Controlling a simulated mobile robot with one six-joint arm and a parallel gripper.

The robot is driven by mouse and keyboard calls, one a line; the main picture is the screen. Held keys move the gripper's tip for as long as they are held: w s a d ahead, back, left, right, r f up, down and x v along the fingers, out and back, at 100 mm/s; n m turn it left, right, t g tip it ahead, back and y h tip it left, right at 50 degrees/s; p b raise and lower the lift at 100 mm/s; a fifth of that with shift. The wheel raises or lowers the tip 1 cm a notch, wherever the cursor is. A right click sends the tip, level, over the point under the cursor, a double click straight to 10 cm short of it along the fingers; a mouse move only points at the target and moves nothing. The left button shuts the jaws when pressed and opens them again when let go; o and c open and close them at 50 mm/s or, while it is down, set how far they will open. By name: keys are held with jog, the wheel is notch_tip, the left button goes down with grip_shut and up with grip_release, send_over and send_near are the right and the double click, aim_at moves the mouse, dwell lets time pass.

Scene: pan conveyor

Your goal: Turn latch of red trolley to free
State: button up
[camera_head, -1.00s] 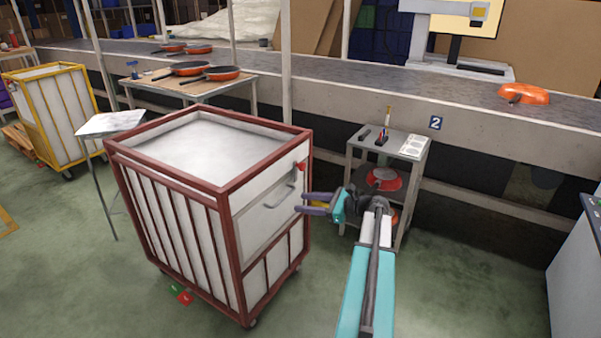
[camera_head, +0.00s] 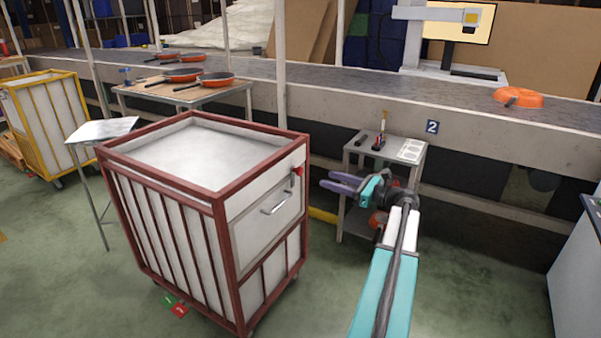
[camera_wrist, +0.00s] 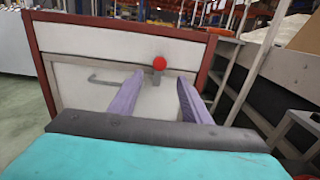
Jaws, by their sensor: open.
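The red trolley (camera_head: 222,200) has a dark red frame and white panels and stands left of my arm. Its latch, a short lever with a red knob (camera_head: 299,171), sits near the upper right corner of the panel facing my gripper. In the wrist view the knob (camera_wrist: 159,63) shows just beyond my fingertips, near the middle, with the lever hanging below it. A grey bar handle (camera_head: 279,202) is on the same panel. My gripper (camera_head: 335,182) is open and empty, its purple fingers pointing at that panel, apart from the latch.
A small grey side table (camera_head: 385,147) with small items stands behind my gripper. The conveyor (camera_head: 350,82) runs along the back with an orange pan (camera_head: 519,98). A yellow trolley (camera_head: 50,115) stands at the left. Green floor is free in front.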

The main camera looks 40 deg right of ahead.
aim_at(301, 171)
jog(key=b+x, duration=0.3)
jog(key=x, duration=1)
jog(key=shift+w, duration=0.15)
grip_shut()
